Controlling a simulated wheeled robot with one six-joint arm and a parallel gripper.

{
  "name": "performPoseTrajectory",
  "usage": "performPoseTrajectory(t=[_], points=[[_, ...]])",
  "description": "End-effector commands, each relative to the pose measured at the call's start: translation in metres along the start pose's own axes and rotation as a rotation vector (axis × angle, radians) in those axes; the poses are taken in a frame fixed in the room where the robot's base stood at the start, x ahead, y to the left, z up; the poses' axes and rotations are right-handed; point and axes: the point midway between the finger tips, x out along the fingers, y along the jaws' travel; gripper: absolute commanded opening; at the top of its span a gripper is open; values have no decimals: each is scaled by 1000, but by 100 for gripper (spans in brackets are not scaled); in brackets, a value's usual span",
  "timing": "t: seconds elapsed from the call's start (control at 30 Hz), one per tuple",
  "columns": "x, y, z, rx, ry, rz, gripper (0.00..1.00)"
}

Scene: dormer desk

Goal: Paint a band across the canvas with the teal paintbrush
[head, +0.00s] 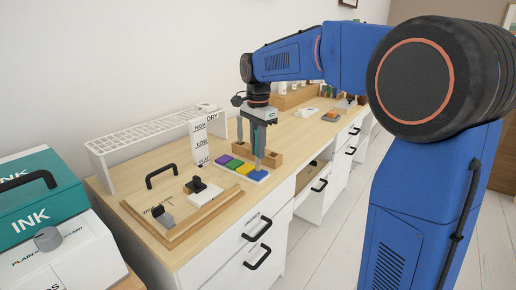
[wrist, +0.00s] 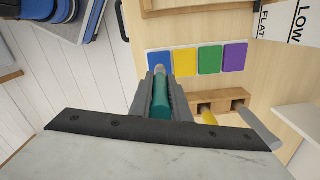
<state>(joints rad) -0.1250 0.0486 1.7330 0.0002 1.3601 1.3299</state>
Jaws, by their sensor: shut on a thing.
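My gripper (head: 260,133) is shut on the teal paintbrush (wrist: 161,97), which points downward from the jaws. The brush's pale tip is at the blue paint pad (wrist: 159,63) in the wrist view; I cannot tell whether it touches. In the head view the brush stands over the blue pad (head: 257,174), at the end of a row with yellow (head: 245,169), green (head: 234,164) and purple (head: 223,159) pads. I cannot pick out the canvas in either view.
A wooden block (wrist: 218,96) beside the pads holds a yellow-handled and a grey-handled tool. A wooden board (head: 190,222) with a black handle lies in front. A white rack (head: 150,135) stands behind. Teal and white ink boxes (head: 40,190) are at left. Drawers (head: 238,250) front the desk.

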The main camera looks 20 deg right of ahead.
Motion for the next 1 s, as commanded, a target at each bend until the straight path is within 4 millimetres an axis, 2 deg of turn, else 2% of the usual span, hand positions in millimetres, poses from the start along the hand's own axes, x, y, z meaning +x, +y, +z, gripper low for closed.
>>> performPoseTrajectory(t=[1.0], points=[[7, 0, 0, 0, 0, 0, 0]])
